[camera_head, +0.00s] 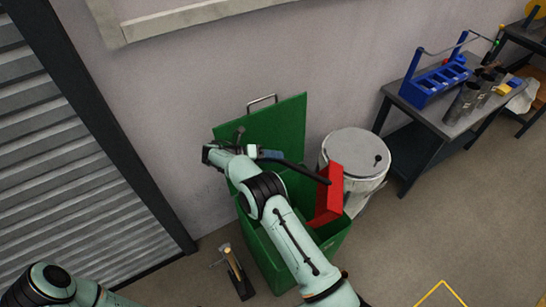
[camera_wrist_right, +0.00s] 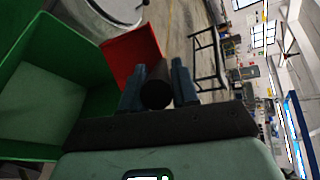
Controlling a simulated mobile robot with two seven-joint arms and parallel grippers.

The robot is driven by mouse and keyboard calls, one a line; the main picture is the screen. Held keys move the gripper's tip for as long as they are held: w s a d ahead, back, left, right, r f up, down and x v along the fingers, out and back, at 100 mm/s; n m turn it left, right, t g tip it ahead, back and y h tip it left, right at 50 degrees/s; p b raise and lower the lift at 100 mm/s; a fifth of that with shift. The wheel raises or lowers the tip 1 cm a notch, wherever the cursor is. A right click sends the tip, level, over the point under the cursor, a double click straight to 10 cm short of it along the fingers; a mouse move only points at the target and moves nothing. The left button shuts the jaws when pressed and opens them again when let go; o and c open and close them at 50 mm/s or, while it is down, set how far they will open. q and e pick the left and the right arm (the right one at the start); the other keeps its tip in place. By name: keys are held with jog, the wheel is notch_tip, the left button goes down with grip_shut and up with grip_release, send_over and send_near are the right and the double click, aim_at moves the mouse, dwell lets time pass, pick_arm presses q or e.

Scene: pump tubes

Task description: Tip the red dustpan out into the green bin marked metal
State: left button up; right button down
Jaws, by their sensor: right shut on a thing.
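The green bin (camera_head: 345,232) stands against the wall with its lid (camera_head: 290,122) open and leaning back. No metal marking is readable. The red dustpan (camera_head: 332,190) is over the right side of the bin's opening, turned steeply on its side. I cannot see anything in it. My right gripper (camera_head: 270,156) is above the bin and shut on the dustpan's black handle. The right wrist view shows the handle's end between the two fingers (camera_wrist_right: 158,85), the red pan (camera_wrist_right: 130,55) beyond and the bin (camera_wrist_right: 45,100) to the left. My left gripper is out of view.
A grey lidded drum (camera_head: 355,150) stands right beside the bin. A brush-like tool (camera_head: 235,270) stands on the floor to the left. A dark table (camera_head: 455,120) with a blue rack (camera_head: 435,82) and grey cylinders is at the right.

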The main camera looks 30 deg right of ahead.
dwell(0.3)
jog(key=shift+r, duration=4.05)
